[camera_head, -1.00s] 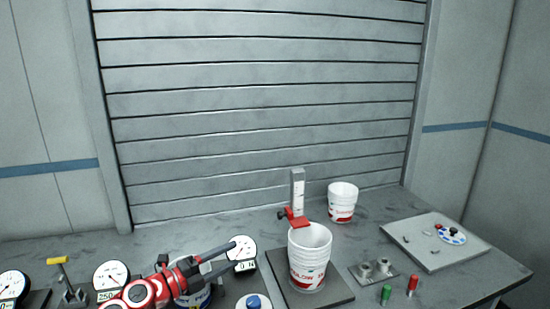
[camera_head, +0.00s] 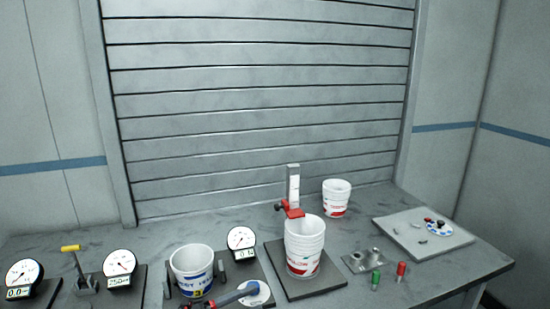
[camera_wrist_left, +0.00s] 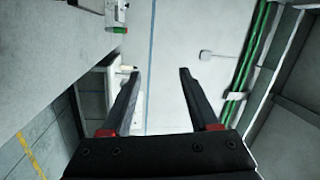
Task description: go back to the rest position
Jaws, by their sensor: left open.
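My left gripper (camera_head: 234,298) shows only partly at the bottom edge of the head view, in front of the blue-lettered white cup (camera_head: 191,262) and beside a blue knob on a white disc (camera_head: 256,298). In the left wrist view the left gripper (camera_wrist_left: 158,72) has its two dark fingers wide apart with nothing between them. Its view looks past the table's edge to the floor and a wall. My right gripper is in neither view.
Another white cup (camera_head: 336,200) stands behind. Dial gauges (camera_head: 121,263), a yellow-handled lever (camera_head: 74,262) and a grey board (camera_head: 400,236) are also on the table.

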